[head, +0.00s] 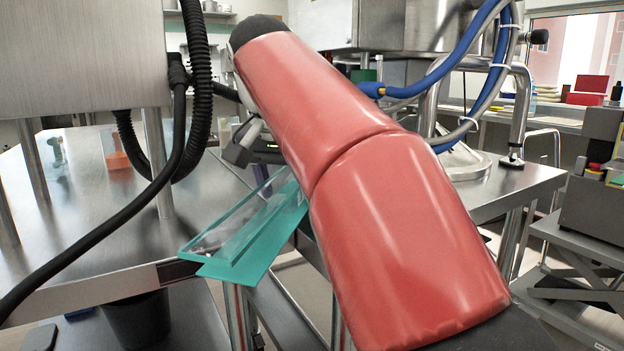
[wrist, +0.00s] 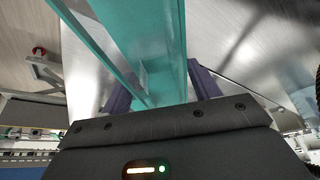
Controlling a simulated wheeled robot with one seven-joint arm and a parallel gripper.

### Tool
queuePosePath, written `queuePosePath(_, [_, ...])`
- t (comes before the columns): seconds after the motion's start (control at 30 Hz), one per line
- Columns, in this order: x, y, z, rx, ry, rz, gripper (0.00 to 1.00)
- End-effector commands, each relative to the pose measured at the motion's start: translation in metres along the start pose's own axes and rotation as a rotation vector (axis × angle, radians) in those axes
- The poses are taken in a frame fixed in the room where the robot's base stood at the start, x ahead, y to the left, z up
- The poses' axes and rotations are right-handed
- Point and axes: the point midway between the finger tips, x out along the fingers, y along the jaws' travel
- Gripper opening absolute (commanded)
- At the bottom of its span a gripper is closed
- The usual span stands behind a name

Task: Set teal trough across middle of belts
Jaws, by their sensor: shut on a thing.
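The teal trough (head: 243,243) is a long, translucent, open channel. In the head view it sticks out tilted to the lower left from behind my red arm. In the wrist view the trough (wrist: 143,40) runs up and away from between the dark fingers of my gripper (wrist: 160,88), which is shut on it. In the head view my gripper is mostly hidden behind my arm. The trough appears held in the air near the front edge of the steel table. I cannot make out the belts for sure in either view.
A steel table (head: 100,215) with posts stands at the left, under a large metal box (head: 80,60). Black hoses hang in front of it. Another steel machine with blue hoses (head: 440,75) is at the right. A dark bin (head: 137,318) sits below the table.

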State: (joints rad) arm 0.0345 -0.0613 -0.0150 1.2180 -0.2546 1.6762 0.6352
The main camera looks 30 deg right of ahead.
Motion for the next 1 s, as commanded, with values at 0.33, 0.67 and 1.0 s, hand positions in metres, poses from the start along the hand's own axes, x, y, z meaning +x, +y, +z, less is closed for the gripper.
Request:
queuePosePath(0.33, [0.035, 0.001, -0.091, 0.005, -0.002, 0.004, 0.28])
queuePosePath(0.67, [0.056, 0.001, -0.136, 0.0, 0.0, 0.0, 0.28])
queuePosePath(1.0, [0.089, 0.001, -0.122, 0.0, 0.001, 0.0, 0.28])
